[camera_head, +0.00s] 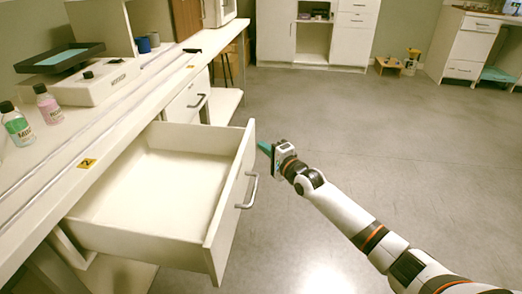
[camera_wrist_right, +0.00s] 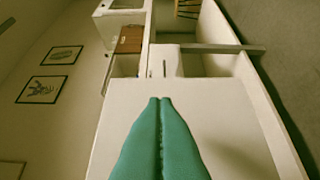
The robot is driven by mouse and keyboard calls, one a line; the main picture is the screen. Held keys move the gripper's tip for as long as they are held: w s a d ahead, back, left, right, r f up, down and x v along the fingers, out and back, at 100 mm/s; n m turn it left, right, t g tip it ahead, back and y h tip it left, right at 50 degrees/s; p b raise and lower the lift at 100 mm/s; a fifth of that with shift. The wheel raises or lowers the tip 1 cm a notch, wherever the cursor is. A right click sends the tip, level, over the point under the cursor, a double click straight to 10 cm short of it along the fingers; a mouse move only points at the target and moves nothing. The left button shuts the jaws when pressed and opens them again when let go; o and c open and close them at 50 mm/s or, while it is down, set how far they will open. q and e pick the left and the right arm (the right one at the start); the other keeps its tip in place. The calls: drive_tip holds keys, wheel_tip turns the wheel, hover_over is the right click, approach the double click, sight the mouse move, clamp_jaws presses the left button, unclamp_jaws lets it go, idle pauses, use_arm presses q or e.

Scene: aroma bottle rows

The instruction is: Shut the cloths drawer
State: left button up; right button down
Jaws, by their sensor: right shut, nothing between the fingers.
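The open drawer (camera_head: 229,205) is pulled well out from under the long white counter and looks empty inside, with no cloths in view. Its front panel faces right and carries a grey bar handle (camera_head: 251,190). My right gripper (camera_head: 262,146) has its teal fingers shut and empty. It is just outside the far end of the front panel, pointing at it; I cannot tell whether the tips touch. In the right wrist view the shut teal fingers (camera_wrist_right: 160,100) lie before a pale panel that I cannot identify surely. My left gripper is not in view.
The counter holds a green bottle (camera_head: 17,124), a pink bottle (camera_head: 47,104), a white box (camera_head: 93,84) and a dark tray (camera_head: 59,58). Another drawer (camera_head: 187,101) with a dark handle sits farther along and looks shut.

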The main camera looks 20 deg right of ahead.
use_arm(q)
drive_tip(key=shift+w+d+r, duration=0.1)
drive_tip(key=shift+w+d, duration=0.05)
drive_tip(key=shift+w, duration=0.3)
use_arm(e)
drive_tip(key=shift+w+a, duration=0.4)
drive_tip(key=shift+a, duration=0.15)
